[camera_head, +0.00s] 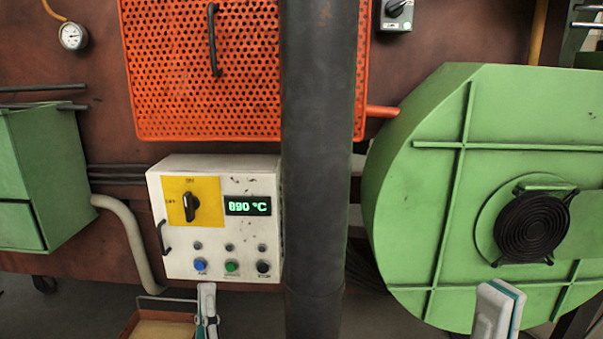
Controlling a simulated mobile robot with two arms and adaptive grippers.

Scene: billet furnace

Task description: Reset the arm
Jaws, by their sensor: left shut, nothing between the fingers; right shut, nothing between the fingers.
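My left gripper (207,300) shows at the bottom of the head view, just below the lower edge of the white control box (165,245). It is shut and empty. My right gripper (501,300) shows at the bottom right, in front of the green round housing (412,205). It is shut and empty. Both grippers point upward in the picture. The control box has a black rotary switch (190,207) on a yellow plate, a display (248,206) reading 890 °C, and blue, green and black buttons in its bottom row.
A dark vertical pipe (318,150) stands between the grippers. An orange perforated guard (165,70) with a black handle hangs above the box. A green cabinet (40,175) is at left. An orange-rimmed tray (131,323) lies below the box, beside my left gripper.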

